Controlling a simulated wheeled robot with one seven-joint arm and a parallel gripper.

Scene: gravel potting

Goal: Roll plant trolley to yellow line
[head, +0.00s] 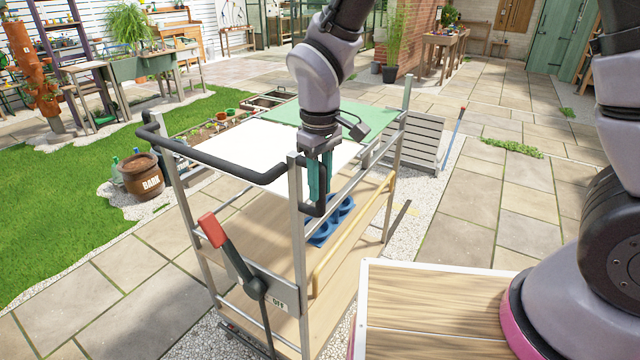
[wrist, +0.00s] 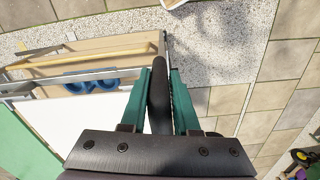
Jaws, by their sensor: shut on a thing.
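The plant trolley (head: 341,238) stands in the middle of the head view, with metal posts, wooden shelves and a white and green top. Its black push handle (head: 215,163) runs along the near end. My gripper (head: 318,192) has its teal fingers shut on the handle near the right corner post. In the wrist view the dark handle bar (wrist: 159,88) lies between the fingers. A red-tipped lever (head: 211,229) sits on the near end beside a plate reading OFF.
A blue holder (head: 335,218) is on the trolley's shelf. A bark pot (head: 143,177) stands to the left, by the lawn. A slatted grey crate (head: 414,143) and a thin pole (head: 453,135) stand behind right. Paving (head: 490,205) at right is mostly open.

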